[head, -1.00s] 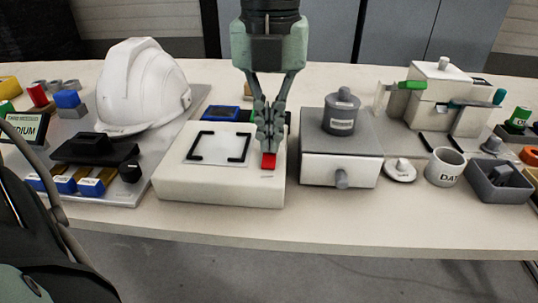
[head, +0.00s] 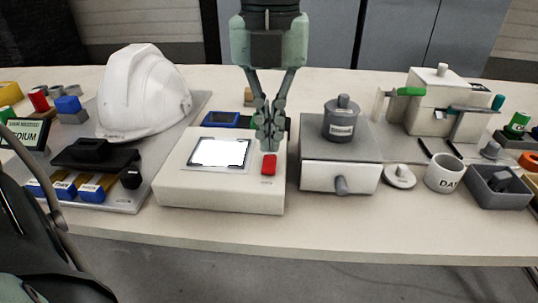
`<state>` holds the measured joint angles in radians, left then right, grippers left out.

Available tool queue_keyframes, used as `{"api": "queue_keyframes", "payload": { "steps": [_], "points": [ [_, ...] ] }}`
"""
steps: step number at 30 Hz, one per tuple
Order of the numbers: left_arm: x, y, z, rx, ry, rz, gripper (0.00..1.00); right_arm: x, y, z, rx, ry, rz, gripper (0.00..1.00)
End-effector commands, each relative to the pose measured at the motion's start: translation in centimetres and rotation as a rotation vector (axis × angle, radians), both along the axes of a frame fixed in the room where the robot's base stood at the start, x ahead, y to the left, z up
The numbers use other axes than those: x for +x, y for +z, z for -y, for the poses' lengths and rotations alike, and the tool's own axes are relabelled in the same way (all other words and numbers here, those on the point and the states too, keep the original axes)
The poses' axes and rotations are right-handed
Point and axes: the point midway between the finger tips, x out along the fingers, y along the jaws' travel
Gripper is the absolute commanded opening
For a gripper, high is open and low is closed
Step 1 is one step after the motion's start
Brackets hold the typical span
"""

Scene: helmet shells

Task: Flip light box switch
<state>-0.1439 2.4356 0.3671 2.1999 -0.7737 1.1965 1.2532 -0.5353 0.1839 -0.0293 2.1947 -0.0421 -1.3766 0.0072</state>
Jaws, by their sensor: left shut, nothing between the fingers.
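The light box (head: 225,197) is a low white box on the table. The panel on its top (head: 219,152) glows bright white, with dark corner marks at its edge. The red switch (head: 268,165) is on the right side of its top and is in clear view. My left gripper (head: 269,143) points down from above, shut and empty. Its fingertips are just behind the switch in the picture and seem a little apart from it. My right gripper is not in view.
A white helmet shell (head: 143,90) stands on a grey board to the left. A grey box with a drawer (head: 340,177) and a lidded pot (head: 341,121) stand close on the right. A white mug (head: 444,172) is farther right. The table's front strip is clear.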

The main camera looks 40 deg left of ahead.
Motion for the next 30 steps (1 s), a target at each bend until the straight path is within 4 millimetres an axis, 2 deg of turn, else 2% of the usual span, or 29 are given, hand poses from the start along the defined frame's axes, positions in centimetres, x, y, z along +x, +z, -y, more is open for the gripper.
{"api": "queue_keyframes", "payload": {
  "steps": [16, 30],
  "points": [
    [0.0, 4.7, 0.0, 0.001, 0.000, 0.000, 0.00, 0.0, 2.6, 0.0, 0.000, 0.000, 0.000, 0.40],
    [0.0, 5.0, 0.0, 0.001, 0.000, -0.001, 0.00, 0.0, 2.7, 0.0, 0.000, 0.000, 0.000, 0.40]
  ]
}}
